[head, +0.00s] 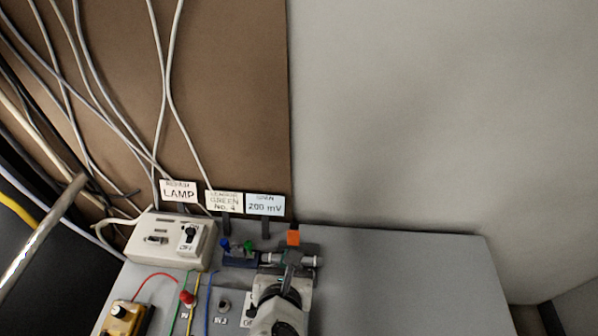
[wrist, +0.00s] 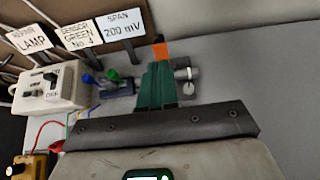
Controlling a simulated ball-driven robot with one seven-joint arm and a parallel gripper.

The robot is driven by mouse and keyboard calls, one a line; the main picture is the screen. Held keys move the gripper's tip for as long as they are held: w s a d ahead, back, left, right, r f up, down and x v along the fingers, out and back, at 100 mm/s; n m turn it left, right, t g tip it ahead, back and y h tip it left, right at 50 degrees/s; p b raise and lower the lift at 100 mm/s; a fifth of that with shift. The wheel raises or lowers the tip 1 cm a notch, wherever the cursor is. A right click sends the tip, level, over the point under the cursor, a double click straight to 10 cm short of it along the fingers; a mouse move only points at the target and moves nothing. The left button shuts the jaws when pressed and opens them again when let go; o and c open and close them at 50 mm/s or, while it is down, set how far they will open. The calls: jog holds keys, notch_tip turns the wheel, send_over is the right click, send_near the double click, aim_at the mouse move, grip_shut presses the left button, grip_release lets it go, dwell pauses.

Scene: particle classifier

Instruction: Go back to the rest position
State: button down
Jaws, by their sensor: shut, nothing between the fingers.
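My gripper (head: 291,256) is at the lower middle of the head view, above the grey bench top (head: 400,270). In the wrist view its dark green fingers (wrist: 158,70) are together with nothing visible between them. An orange block (head: 293,238) shows just past the fingertips, also in the wrist view (wrist: 160,49). I cannot tell whether the fingers touch it. A small silver cylinder (head: 309,261) shows just right of the fingers, and in the wrist view (wrist: 187,73). My gripper and arm hide part of what lies beneath.
Left of my gripper are a blue-and-green clamp part (head: 240,255) and a white switch box (head: 165,238). Signs (head: 265,205) stand behind. A yellow box (head: 125,318) with coloured wires is at the lower left. Cables (head: 100,90) hang at upper left. The bench's right side is clear.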

jog(key=s+d+f+m+g, duration=0.2)
jog(key=s+d+f+m, duration=0.1)
jog(key=d+m, duration=0.6)
jog(key=s+d+f+m+g+h+b, duration=0.1)
jog(key=s+d+f+m+g, duration=0.2)
jog(key=d+m, duration=0.6)
jog(key=s+d+f+m+g+b, duration=0.1)
jog(key=s+d+f+m+g, duration=0.2)
jog(key=s+d+f+m, duration=0.2)
jog(key=shift+s+d+f+m, duration=0.1)
jog(key=shift+s+d+m, duration=0.25)
jog(key=shift+d+m, duration=0.4)
jog(key=shift+s+d+f+m, duration=0.1)
jog(key=shift+s+d+m, duration=0.2)
jog(key=shift+d+m, duration=0.4)
jog(key=shift+s+d+m, duration=0.35)
jog(key=shift+d+m, duration=0.3)
jog(key=shift+m, duration=0.1)
jog(key=s+d+m, duration=0.1)
jog(key=s+m, duration=0.1)
jog(key=s+d+m+g, duration=0.1)
jog(key=s+m, duration=0.1)
jog(key=m, duration=0.1)
jog(key=s+d+m+g+y, duration=0.1)
jog(key=s+m, duration=0.2)
jog(key=shift+s+d+f+b, duration=0.1)
jog(key=shift+d+f+b, duration=0.2)
jog(key=shift+b, duration=0.05)
jog(key=shift+s+m, duration=0.3)
jog(key=shift+m, duration=0.2)
